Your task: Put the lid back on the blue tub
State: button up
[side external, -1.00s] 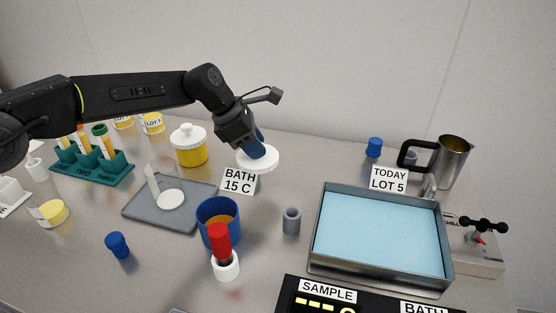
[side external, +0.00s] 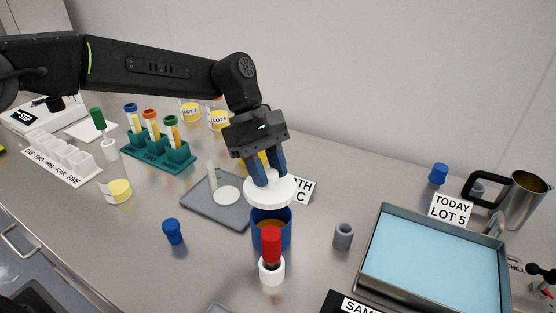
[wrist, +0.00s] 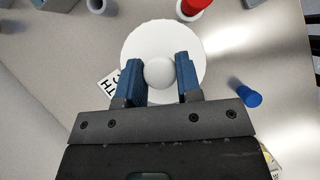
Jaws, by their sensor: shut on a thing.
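The blue tub (side external: 285,238) stands open on the bench, with orange-brown contents showing inside. My gripper (side external: 268,180) is shut on the knob of the round white lid (side external: 270,195), pointing down. The lid is nearly level and appears just above the tub, overlapping its back rim in the side view. I cannot tell the exact gap or whether they touch. In the wrist view, my gripper (wrist: 159,78) has its blue fingers on either side of the lid's knob, and the lid (wrist: 160,35) hides the tub.
A red-capped white holder (side external: 271,268) stands close in front of the tub. A grey cup (side external: 343,236) is to the right, a blue cap (side external: 173,231) to the left. A grey tray (side external: 205,212) lies behind left; a water bath (side external: 430,255) is at right.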

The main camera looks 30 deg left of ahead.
aim_at(269, 194)
jog(key=shift+f, duration=3)
jog(key=shift+f, duration=0.15)
jog(key=o, duration=1)
jog(key=shift+o, duration=0.4)
jog(key=o, duration=0.4)
jog(key=shift+r, duration=3.5)
